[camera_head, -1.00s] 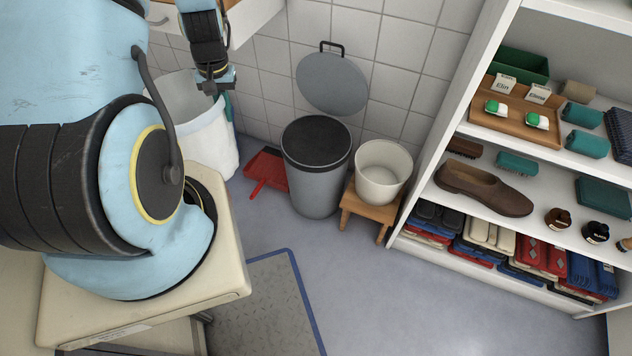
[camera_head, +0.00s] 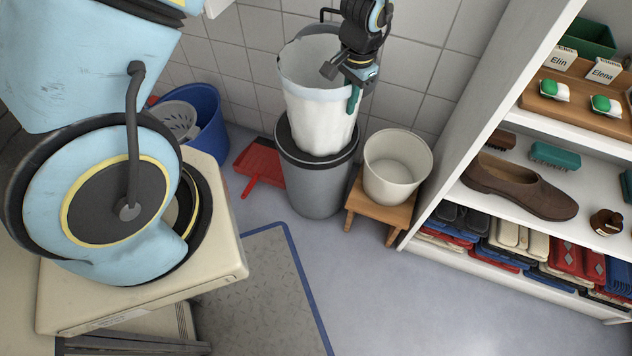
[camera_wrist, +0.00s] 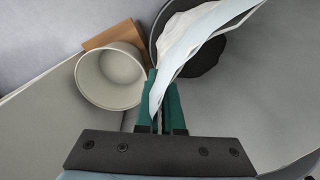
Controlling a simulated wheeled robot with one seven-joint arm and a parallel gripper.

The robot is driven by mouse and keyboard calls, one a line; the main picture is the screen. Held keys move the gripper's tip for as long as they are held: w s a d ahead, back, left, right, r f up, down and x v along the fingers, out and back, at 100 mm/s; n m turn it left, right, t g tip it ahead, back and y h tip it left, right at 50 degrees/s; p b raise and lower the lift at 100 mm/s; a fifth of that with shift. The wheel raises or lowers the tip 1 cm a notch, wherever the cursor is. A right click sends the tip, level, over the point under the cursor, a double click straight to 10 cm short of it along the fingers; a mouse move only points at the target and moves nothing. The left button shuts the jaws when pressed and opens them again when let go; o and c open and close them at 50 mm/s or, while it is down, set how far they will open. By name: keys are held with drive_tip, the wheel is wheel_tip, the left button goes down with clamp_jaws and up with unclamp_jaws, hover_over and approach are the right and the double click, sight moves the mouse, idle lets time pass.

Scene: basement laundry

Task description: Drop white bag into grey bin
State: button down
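The white bag (camera_head: 318,122) hangs upright, its mouth open and edged with a pale blue band. My gripper (camera_head: 353,103) is shut on the bag's right rim. In the wrist view, my gripper's green fingers (camera_wrist: 161,88) pinch the rim of the bag (camera_wrist: 187,42). The grey bin (camera_head: 313,188) stands on the floor with its dark mouth open. The bag's lower end overlaps the bin's mouth in the head view; I cannot tell whether it is inside or just above.
A cream bucket (camera_head: 396,166) on a wooden stool (camera_head: 379,210) stands close right of the bin. A red dustpan (camera_head: 262,163) and a blue tub (camera_head: 207,105) are to the left. Shelves with a shoe (camera_head: 519,187) stand at right.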

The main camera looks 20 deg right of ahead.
sight(347, 117)
wheel_tip(347, 117, down, 5)
drive_tip(key=b, duration=0.4)
drive_tip(key=shift+f, duration=0.1)
drive_tip(key=c, duration=1)
unclamp_jaws()
drive_tip(key=r, duration=0.3)
drive_tip(key=r+p, duration=0.1)
drive_tip(key=r, duration=0.7)
drive_tip(key=shift+s+p, duration=0.25)
drive_tip(key=shift+p, duration=0.05)
drive_tip(key=shift+f, duration=0.1)
